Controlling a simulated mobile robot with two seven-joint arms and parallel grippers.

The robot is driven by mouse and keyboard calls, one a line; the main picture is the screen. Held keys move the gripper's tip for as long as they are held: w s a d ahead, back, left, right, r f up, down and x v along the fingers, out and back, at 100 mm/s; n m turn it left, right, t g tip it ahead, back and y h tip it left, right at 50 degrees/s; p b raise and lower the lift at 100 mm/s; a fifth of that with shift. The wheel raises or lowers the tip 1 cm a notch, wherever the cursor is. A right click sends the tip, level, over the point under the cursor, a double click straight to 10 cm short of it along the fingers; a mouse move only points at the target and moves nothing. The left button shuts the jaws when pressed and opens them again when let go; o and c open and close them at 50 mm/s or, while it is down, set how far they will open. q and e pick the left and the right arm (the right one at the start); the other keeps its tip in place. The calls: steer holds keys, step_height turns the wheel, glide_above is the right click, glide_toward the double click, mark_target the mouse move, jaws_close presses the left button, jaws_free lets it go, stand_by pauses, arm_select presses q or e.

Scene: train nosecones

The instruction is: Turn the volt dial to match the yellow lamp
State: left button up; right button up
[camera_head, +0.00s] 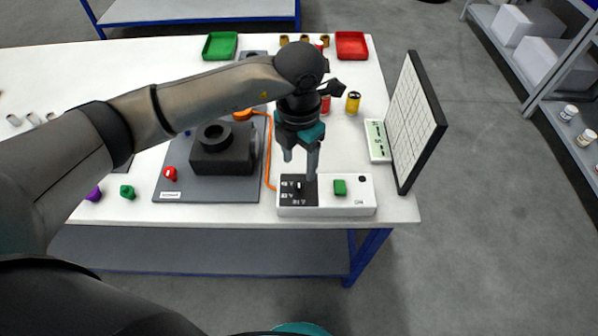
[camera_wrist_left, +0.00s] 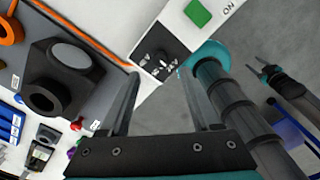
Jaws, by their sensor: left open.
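The volt dial is a dark knob (camera_head: 299,187) on the black panel of a white control box (camera_head: 347,211) at the table's front edge. The knob also shows in the left wrist view (camera_wrist_left: 161,58), with white markings around it too small to read. My left gripper (camera_head: 300,163) points down just above the dial; its jaws (camera_wrist_left: 162,80) are open and empty, apart from the knob. A yellow cylinder with a dark top (camera_head: 353,103), possibly the yellow lamp, stands behind the box. What looks like my right gripper (camera_wrist_left: 264,73) is small in the left wrist view, its jaws unclear.
A green button (camera_head: 340,187) is on the same box. A black device (camera_head: 224,160) on a grey plate (camera_head: 203,193) stands to the left, with an orange cable (camera_head: 269,155) between. A white gridded board (camera_head: 411,115) stands at the right edge. Red (camera_head: 351,46) and green trays (camera_head: 220,45) are behind.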

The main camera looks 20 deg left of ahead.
arm_select(q)
step_height(320, 180, up, 9)
steer(key=shift+d, duration=0.1)
stand_by(0.6)
